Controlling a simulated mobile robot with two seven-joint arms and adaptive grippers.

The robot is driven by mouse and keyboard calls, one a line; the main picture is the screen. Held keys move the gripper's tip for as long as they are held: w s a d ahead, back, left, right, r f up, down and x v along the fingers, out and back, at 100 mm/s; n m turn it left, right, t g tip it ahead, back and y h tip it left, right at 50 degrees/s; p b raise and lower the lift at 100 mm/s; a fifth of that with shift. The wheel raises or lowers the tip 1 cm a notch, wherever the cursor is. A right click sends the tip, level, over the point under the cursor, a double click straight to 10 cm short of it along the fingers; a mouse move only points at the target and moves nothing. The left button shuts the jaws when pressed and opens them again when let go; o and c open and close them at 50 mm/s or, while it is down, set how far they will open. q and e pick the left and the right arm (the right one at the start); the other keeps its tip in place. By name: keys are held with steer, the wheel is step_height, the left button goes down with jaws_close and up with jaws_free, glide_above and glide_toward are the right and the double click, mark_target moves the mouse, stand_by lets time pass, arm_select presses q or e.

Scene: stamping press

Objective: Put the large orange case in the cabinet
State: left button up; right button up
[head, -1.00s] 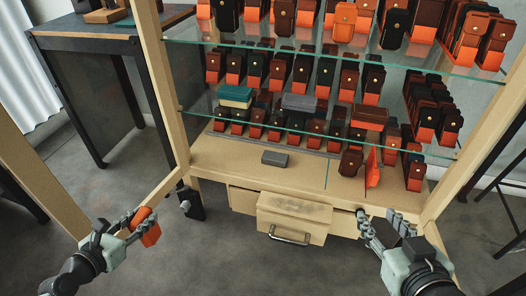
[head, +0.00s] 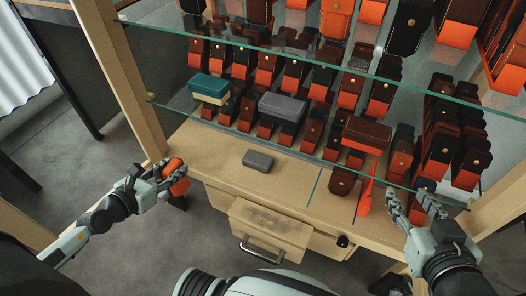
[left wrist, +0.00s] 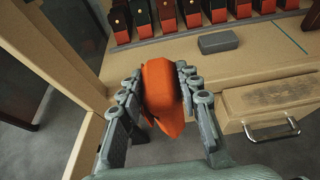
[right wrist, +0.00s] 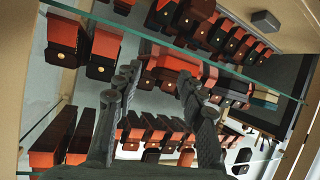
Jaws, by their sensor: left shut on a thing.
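The orange case (head: 178,182) is held in my left gripper (head: 165,176), just outside the left front edge of the cabinet (head: 292,190). In the left wrist view the case (left wrist: 163,88) sits between the two finger sets, which close on its sides. Its lower end hangs as a pointed flap. My right gripper (head: 412,205) is at the right front of the cabinet, apart from the cases there. In the right wrist view its fingers (right wrist: 160,92) are spread with nothing gripped between them.
A grey box (head: 258,160) lies on the bottom board, with clear wood around it. Glass shelves (head: 300,60) hold rows of brown, black and orange cases. An orange piece (head: 365,198) stands at the board's right. A drawer (head: 268,228) protrudes below. The left post (head: 125,85) is near.

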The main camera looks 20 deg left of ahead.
step_height(320, 180, down, 3)
steer(key=s+d+g+h, duration=0.1)
steer(key=s+d+g, duration=0.1)
steer(key=d, duration=0.1)
arm_select(q)
steer(key=r+x, duration=0.1)
steer(key=x, duration=0.8)
steer(key=w+r+b+x, duration=0.1)
steer(key=r+x, duration=0.1)
steer(key=x, duration=0.7)
steer(key=shift+w+r, duration=0.2)
steer(key=shift+r, duration=0.1)
arm_select(e)
steer(key=w+a+r+t+y, duration=0.3)
steer(key=a+r+t, duration=0.2)
steer(key=a+r, duration=0.2)
steer(key=shift+r+t, duration=0.3)
steer(key=shift+r, duration=1.05)
arm_select(q)
steer(key=shift+a+f+b, duration=0.1)
steer(key=shift+b, duration=0.2)
arm_select(e)
steer(key=shift+w+a+r+y, duration=0.1)
steer(key=shift+a+r+y, duration=0.05)
steer(key=shift+y, duration=0.15)
arm_select(q)
steer(key=o, duration=1.2)
steer(key=shift+o, duration=0.2)
